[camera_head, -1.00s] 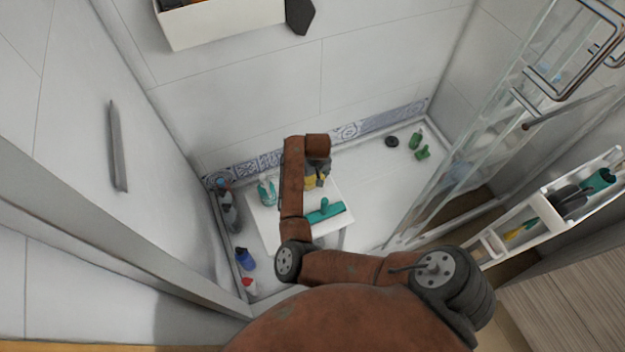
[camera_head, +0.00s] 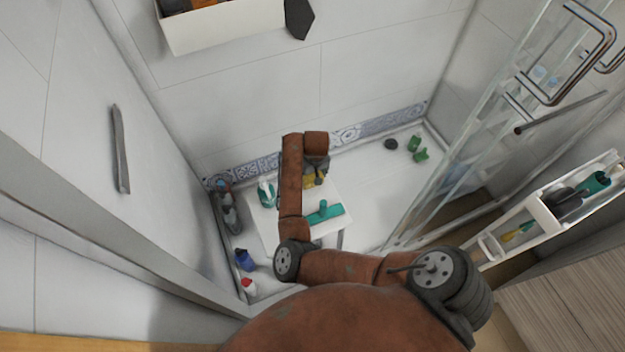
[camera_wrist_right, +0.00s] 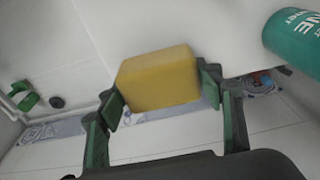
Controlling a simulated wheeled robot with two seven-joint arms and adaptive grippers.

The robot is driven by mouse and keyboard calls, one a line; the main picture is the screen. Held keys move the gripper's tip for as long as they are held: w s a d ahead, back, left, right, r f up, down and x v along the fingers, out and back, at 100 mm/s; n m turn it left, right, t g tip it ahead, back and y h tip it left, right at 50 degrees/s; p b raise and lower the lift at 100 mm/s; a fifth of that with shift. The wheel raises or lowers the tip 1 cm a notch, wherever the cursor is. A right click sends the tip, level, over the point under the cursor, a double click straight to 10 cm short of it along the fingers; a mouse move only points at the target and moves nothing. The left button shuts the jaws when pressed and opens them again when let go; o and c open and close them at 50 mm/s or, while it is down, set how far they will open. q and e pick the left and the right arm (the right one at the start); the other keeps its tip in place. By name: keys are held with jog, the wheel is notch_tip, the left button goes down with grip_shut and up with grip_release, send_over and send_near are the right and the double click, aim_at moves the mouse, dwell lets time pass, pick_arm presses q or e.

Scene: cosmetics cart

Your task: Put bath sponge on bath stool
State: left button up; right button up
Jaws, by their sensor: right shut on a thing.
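The yellow bath sponge (camera_wrist_right: 158,78) sits between the two fingers of my right gripper (camera_wrist_right: 160,92) in the right wrist view. The fingers are shut on its sides. In the head view the sponge (camera_head: 312,181) shows just under the right gripper (camera_head: 318,170), over the far part of the white bath stool (camera_head: 262,222). The stool top (camera_wrist_right: 190,22) lies right behind the sponge in the wrist view; I cannot tell whether the sponge rests on it. My left gripper is not in view.
Several bottles (camera_head: 228,210) line the left wall. Green items (camera_head: 415,145) and a dark round thing (camera_head: 391,144) lie on the floor at the back right. A glass door (camera_head: 470,130) stands right.

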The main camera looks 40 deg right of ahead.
aim_at(312, 175)
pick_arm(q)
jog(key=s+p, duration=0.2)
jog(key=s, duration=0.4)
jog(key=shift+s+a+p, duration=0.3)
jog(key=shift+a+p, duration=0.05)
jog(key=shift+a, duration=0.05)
pick_arm(e)
notch_tip(312, 175, up, 7)
jog(key=shift+r, duration=0.2)
